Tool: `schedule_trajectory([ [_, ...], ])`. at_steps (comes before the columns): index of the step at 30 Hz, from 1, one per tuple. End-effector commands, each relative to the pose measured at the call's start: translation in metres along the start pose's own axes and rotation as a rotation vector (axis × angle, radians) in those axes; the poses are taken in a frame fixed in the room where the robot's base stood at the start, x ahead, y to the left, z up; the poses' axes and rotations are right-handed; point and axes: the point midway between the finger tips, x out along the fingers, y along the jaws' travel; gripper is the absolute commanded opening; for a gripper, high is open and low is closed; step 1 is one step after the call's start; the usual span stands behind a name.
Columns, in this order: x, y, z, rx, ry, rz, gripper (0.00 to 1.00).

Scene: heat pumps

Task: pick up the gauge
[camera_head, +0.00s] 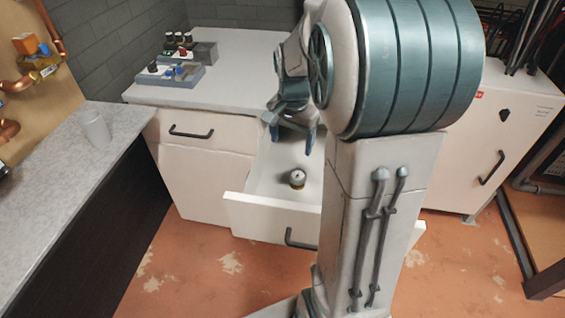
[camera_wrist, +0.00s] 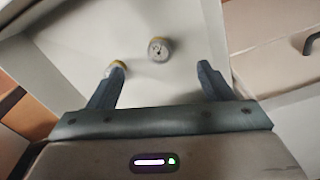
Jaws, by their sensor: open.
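The gauge (camera_head: 297,178) is a small round thing with a pale dial and a brass-coloured base. It sits inside the open drawer (camera_head: 235,205) in the head view. In the wrist view, a round dial (camera_wrist: 159,49) lies on the white drawer floor, beyond and between my fingertips.
The drawer belongs to a white cabinet (camera_head: 200,190). Trays of small parts (camera_head: 170,77) stand on its top. Another white cabinet (camera_head: 470,165) stands at right. The reddish floor (camera_head: 200,270) in front is clear.

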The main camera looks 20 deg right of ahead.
Motion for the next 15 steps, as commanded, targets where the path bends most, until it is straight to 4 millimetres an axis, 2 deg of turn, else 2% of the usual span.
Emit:
schedule_trajectory([
  [1, 0.022, 0.000, -0.014, 0.060, -0.012, 0.012, 0.74],
  [6, 0.049, 0.000, -0.040, 0.192, -0.030, 0.033, 0.74],
  [11, 0.064, 0.001, -0.047, 0.229, -0.035, 0.039, 0.74],
  [15, 0.090, 0.002, -0.045, 0.230, -0.038, 0.042, 0.74],
])
